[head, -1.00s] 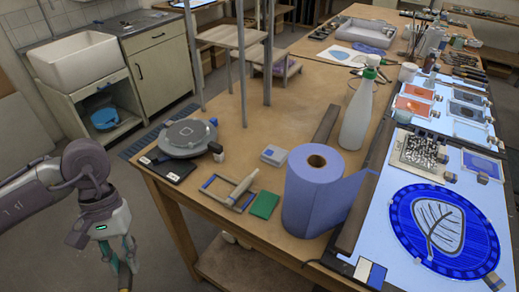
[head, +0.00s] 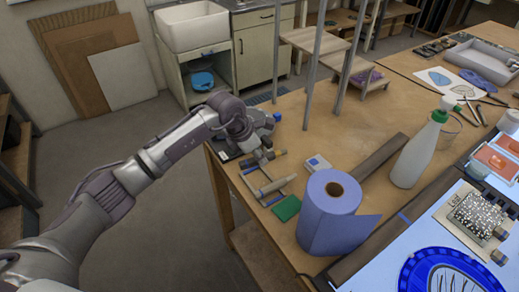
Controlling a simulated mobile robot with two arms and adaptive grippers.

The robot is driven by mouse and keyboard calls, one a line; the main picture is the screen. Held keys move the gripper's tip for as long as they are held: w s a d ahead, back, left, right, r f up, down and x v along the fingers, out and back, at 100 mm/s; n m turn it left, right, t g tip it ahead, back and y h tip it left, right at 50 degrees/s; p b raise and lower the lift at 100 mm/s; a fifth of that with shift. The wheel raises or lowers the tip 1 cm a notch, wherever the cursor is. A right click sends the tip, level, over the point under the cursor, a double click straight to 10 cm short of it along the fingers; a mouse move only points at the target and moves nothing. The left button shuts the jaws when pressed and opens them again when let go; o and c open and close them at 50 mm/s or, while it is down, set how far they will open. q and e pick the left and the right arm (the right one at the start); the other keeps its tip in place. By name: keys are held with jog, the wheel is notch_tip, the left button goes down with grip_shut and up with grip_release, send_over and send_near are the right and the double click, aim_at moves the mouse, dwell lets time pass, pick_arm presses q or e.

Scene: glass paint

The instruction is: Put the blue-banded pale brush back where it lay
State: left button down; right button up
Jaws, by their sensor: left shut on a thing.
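My left gripper (head: 264,156) is above the left end of the wooden table, pointing down. It is shut on a slim, brush-like thing with a blue part (head: 279,153), which I take to be the blue-banded brush; the fingers and the small size hide most of it. Just in front of it, a small rack with blue bars (head: 250,169) lies on the table, and a pale, thick-handled tool (head: 279,184) lies across it. I cannot tell whether the held brush touches the rack or table. My right gripper is not in view.
A small white-and-blue box (head: 317,164) lies behind. A spray bottle (head: 418,150) stands further right. My arm partly hides the grey turntable area.

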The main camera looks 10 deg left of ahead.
aim_at(264, 172)
pick_arm(q)
jog(key=shift+w+a+f+n, duration=0.15)
jog(key=shift+w+n, duration=0.2)
jog(key=shift+n, duration=0.25)
jog(key=shift+f, duration=0.25)
jog(key=shift+f+b, duration=1.25)
jog(key=shift+f, duration=0.9)
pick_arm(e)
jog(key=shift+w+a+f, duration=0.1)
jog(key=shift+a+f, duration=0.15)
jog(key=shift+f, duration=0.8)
pick_arm(q)
jog(key=shift+r, duration=0.1)
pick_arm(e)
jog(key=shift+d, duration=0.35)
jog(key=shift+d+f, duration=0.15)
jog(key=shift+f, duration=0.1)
pick_arm(q)
jog(key=shift+f+b, duration=0.2)
jog(key=shift+b, duration=0.25)
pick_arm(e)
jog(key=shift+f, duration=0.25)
pick_arm(q)
jog(key=shift+f, duration=0.15)
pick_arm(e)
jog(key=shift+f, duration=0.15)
